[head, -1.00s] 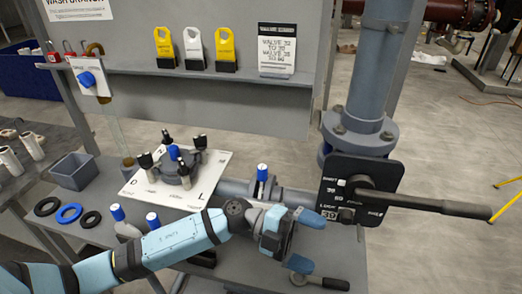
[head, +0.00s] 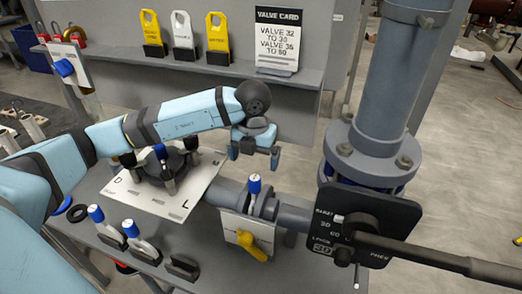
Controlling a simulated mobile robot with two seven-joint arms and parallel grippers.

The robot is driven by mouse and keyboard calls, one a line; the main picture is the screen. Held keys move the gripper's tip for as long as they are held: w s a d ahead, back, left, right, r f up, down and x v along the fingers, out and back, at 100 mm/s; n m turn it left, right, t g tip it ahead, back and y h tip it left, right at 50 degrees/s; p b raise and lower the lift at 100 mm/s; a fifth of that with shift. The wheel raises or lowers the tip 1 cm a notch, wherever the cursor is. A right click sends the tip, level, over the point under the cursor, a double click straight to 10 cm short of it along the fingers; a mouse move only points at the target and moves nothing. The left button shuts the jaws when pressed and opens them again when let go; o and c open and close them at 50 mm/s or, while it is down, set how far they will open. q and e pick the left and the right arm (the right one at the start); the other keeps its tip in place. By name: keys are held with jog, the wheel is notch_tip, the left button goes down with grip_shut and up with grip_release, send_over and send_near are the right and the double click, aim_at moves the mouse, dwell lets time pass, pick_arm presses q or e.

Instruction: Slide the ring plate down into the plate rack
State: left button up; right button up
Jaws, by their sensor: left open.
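No thing in view is plainly marked as the ring plate or the plate rack. Small grey upright plates (head: 145,250) stand in dark slotted holders at the bench's front left, by two blue-topped knobs (head: 97,213). Another dark holder (head: 183,267) beside them looks empty. My left gripper (head: 254,156) is open and empty, pointing down above the bench, behind the horizontal pipe and apart from these plates. My forearm hides part of the bench's back left. My right gripper is not in view.
A flanged fitting with clamps (head: 172,163) sits on a white lettered board (head: 150,203). A pipe with a blue-topped valve (head: 255,186) and yellow handle (head: 250,246) runs right. A long black lever (head: 440,262) juts out right. Yellow and white tags (head: 183,38) stand on the shelf.

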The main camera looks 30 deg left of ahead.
aim_at(254, 177)
pick_arm(q)
jog(key=shift+s+f, duration=0.15)
jog(key=shift+f, duration=0.15)
jog(key=shift+f+b, duration=0.3)
notch_tip(254, 177, down, 3)
jog(key=shift+f+b, duration=0.2)
jog(key=shift+b, duration=0.7)
notch_tip(254, 177, down, 5)
jog(key=b, duration=0.4)
jog(key=shift+f, duration=0.15)
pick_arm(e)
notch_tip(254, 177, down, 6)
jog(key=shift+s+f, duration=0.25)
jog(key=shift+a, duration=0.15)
pick_arm(q)
jog(key=c, duration=1.7)
jog(key=shift+c, duration=0.2)
